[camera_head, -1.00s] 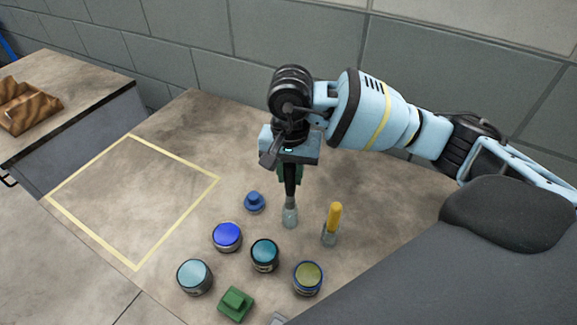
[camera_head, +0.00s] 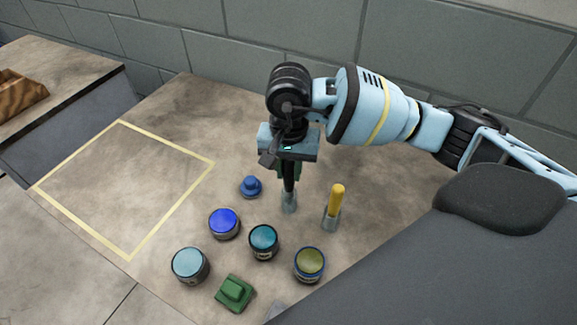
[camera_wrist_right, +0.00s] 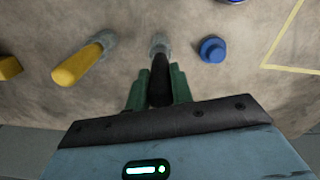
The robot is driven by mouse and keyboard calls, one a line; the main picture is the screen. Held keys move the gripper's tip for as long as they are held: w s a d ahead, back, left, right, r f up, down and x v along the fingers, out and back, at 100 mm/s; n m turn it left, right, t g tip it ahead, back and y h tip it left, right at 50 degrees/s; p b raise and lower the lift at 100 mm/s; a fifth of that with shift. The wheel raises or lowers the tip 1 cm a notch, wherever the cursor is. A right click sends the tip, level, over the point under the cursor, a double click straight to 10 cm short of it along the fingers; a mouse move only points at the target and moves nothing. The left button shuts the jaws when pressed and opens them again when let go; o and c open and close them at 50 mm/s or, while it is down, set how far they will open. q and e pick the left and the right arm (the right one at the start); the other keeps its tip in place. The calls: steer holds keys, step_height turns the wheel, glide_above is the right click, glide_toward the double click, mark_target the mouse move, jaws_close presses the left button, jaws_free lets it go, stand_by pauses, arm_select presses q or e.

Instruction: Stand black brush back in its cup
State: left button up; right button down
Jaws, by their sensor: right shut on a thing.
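The black brush (camera_wrist_right: 160,82) is upright between the green fingers of my right gripper (camera_wrist_right: 160,88), which is shut on it. In the head view my right gripper (camera_head: 288,170) points down, with the dark brush (camera_head: 289,186) below it. The brush's lower end is at a small grey cup (camera_head: 289,204) on the table; the cup also shows in the wrist view (camera_wrist_right: 159,42). I cannot tell how deep the brush sits in the cup. My left gripper is not in view.
A yellow-handled brush (camera_head: 337,198) stands in another grey cup (camera_head: 331,219) to the right. A blue knobbed object (camera_head: 250,186), several paint tins (camera_head: 263,240) and a green block (camera_head: 235,292) are nearby. The yellow-taped square (camera_head: 125,190) is empty.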

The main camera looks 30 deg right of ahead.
steer(key=c, duration=1.1)
jaws_free()
steer(key=shift+c, duration=0.2)
steer(key=shift+r, duration=3.95)
